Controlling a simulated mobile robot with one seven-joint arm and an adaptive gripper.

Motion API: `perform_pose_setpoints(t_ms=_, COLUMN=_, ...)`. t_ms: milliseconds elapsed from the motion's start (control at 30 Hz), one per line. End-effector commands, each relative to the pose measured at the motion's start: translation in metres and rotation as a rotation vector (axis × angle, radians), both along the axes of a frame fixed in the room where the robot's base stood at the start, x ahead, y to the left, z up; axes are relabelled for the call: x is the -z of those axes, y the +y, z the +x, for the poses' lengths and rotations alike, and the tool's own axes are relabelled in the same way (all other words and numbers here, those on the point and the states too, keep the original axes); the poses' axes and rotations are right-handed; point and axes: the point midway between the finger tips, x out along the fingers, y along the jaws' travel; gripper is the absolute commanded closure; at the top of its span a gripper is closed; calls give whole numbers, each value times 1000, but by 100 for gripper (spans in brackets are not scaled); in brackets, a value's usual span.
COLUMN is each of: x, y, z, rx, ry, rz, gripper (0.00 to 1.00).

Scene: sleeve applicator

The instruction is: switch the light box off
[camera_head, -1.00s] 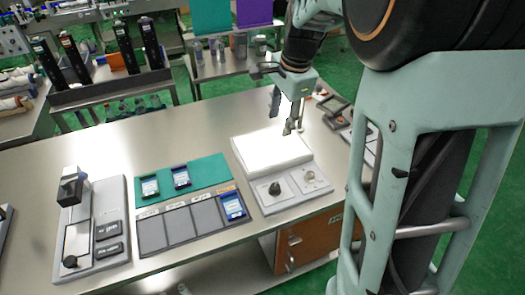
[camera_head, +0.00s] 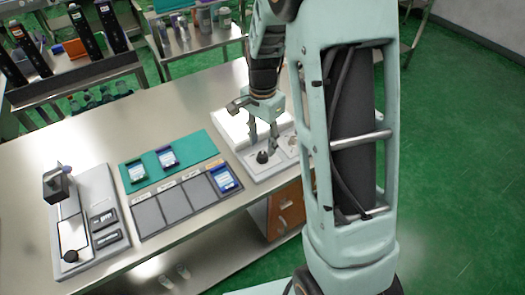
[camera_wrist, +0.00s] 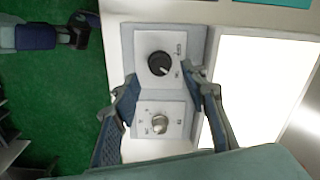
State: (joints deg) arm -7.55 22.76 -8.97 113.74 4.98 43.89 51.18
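The light box (camera_head: 228,124) stands on the steel table, partly hidden behind my gripper. Its panel (camera_wrist: 262,88) glows bright white in the wrist view. Its grey front part carries a black knob (camera_head: 262,157) and a silver knob or switch (camera_head: 292,143). In the wrist view the black knob (camera_wrist: 160,64) and the silver one (camera_wrist: 160,123) lie between my spread fingers. My gripper (camera_head: 263,147) is open and empty, with its fingertips close to the black knob. I cannot tell whether they touch anything.
Left of the light box lie a grey mat (camera_head: 148,218) with marked fields and a green mat (camera_head: 205,145), with blue-labelled items on them. A grey fixture (camera_head: 103,190) stands further left. Wooden drawers (camera_head: 288,206) sit below the table edge.

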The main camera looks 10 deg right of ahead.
Motion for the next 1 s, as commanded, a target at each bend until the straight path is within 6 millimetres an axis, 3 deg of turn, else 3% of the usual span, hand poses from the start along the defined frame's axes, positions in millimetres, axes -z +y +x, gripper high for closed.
perform_pose_setpoints(t_ms=100, x=21, y=-1, z=-1, rx=2, ry=4, rz=-1, gripper=60)
perform_pose_setpoints(t_ms=267, x=38, y=0, z=-1, rx=1, ry=2, rz=0, gripper=60)
perform_pose_setpoints(t_ms=633, x=44, y=0, z=0, rx=1, ry=-1, rz=1, gripper=60)
perform_pose_setpoints(t_ms=1000, x=44, y=0, z=0, rx=1, ry=-1, rz=0, gripper=100)
